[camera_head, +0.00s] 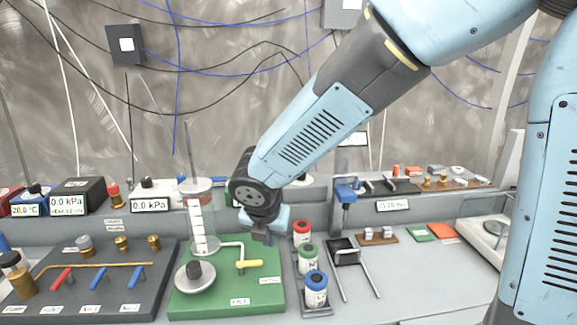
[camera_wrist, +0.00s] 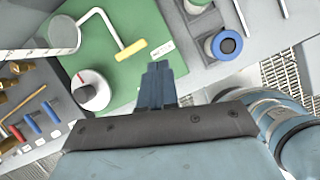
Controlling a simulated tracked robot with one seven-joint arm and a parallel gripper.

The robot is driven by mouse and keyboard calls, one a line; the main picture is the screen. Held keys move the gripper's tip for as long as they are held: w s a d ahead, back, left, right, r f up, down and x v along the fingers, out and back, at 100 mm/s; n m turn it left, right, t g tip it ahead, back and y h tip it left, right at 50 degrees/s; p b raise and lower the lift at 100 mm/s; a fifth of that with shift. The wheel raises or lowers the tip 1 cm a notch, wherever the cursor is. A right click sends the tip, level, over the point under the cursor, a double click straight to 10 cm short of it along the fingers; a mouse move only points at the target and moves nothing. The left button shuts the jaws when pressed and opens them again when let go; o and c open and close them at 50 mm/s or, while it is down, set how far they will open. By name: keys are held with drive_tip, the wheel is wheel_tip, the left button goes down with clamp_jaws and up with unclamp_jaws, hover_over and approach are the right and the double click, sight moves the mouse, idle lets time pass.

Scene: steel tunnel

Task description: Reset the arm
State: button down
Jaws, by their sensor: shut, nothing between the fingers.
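My light-blue and grey arm reaches in from the upper right in the head view. My gripper (camera_head: 262,236) points down above the back right part of a green board, right of a clear cylinder. In the wrist view my gripper (camera_wrist: 158,72) shows as two dark blue fingers pressed together with nothing between them. The green board (camera_head: 215,301) carries a clear cylinder (camera_head: 204,222) with a white scale, a yellow-handled valve (camera_head: 249,264) and a round grey piece with a black knob (camera_head: 194,277). The yellow handle also shows in the wrist view (camera_wrist: 131,50), ahead of the fingers.
Red, green and blue capped jars (camera_head: 315,283) stand in a rack right of the green board. A dark panel (camera_head: 90,285) with red and blue levers lies left. A black stand (camera_head: 345,256) and a balance (camera_head: 492,230) are farther right. Cables hang along the back wall.

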drive_tip(key=d+r+m+h, duration=0.1)
drive_tip(key=d+r+m, duration=0.4)
drive_tip(key=d+m, duration=0.35)
drive_tip(key=d+r+m, duration=0.5)
drive_tip(key=d+m, duration=0.2)
drive_tip(key=d, duration=0.2)
drive_tip(key=s+d+r+m, duration=0.2)
drive_tip(key=s+d+m, duration=0.4)
drive_tip(key=m, duration=0.3)
drive_tip(key=s+d+r+m+t+y, duration=0.1)
drive_tip(key=s+d+r+m, duration=0.2)
drive_tip(key=m, duration=0.6)
drive_tip(key=s+d, duration=0.2)
drive_tip(key=d, duration=0.1)
drive_tip(key=shift+s+d+r, duration=0.2)
drive_tip(key=shift+s+r, duration=0.15)
